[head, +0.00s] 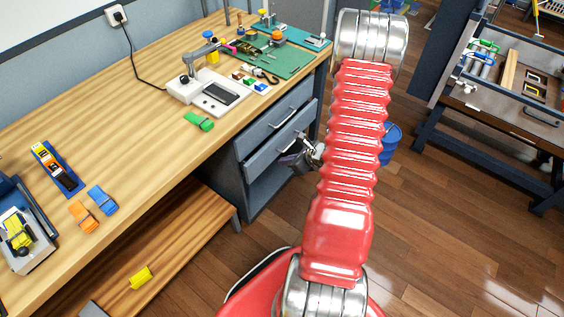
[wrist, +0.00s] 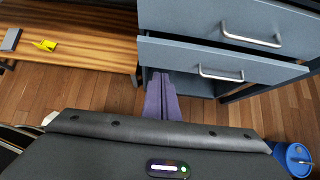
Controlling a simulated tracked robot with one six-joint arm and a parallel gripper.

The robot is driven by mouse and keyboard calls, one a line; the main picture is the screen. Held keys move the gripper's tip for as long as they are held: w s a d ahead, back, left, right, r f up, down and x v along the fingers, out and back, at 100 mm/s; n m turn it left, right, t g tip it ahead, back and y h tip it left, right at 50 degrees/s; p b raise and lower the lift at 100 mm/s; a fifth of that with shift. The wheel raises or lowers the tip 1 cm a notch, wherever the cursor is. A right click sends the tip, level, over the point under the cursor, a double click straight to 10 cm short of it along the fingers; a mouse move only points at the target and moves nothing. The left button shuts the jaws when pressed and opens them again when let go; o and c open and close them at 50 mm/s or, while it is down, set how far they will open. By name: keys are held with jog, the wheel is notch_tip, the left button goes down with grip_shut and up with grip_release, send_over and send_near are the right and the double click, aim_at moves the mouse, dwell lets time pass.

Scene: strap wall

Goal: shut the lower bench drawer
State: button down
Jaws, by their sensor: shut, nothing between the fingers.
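The lower bench drawer (head: 272,152) has a grey front with a metal bar handle and stands partly pulled out under the bench. In the wrist view the lower drawer (wrist: 270,70) juts out beneath the upper drawer (wrist: 190,15). My gripper (head: 296,161) is in front of the drawer unit, partly hidden behind my red arm. In the wrist view my gripper (wrist: 161,76) is shut and empty, its purple fingers pointing at the drawer's bottom edge, left of the handle (wrist: 220,73). I cannot tell whether they touch it.
The wooden bench top (head: 120,120) carries clamps and a small device. A low wooden shelf (head: 170,245) lies left of the drawers. A blue bin (wrist: 293,158) stands on the floor at right. Open wooden floor (head: 440,230) lies between the bench and another workbench (head: 500,125).

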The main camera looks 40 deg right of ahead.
jog(key=c, duration=2.5)
grip_release()
jog(key=shift+o, duration=0.7)
jog(key=shift+a+r, duration=0.1)
jog(key=shift+o, duration=1.2)
jog(key=w+a+r+n+y, duration=0.1)
jog(key=w+a+r+n, duration=0.1)
jog(key=a+r+n, duration=0.2)
jog(key=w+a+r+n+y, duration=0.1)
jog(key=w+a+r+n, duration=0.1)
jog(key=a+r+n, duration=0.2)
notch_tip(320, 180, up, 4)
jog(key=a, duration=0.2)
jog(key=shift+w+a+r+g+y, duration=0.25)
jog(key=shift+w+a+g+y, duration=0.05)
jog(key=s+a+r+n+g, duration=0.2)
jog(key=s+a+r+n, duration=0.2)
jog(key=a+r+n, duration=0.45)
jog(key=s+a+r+n+g, duration=0.2)
jog(key=s+a+r+n, duration=0.3)
jog(key=a+r+n, duration=0.4)
jog(key=s+a+r+n+t+h, duration=0.1)
jog(key=s+a+r+n+h, duration=0.1)
jog(key=s+r+n+h, duration=0.2)
jog(key=shift+s+r+n, duration=1.7)
jog(key=shift+s+n, duration=0.45)
jog(key=shift+s, duration=0.6)
jog(key=shift+a, duration=0.1)
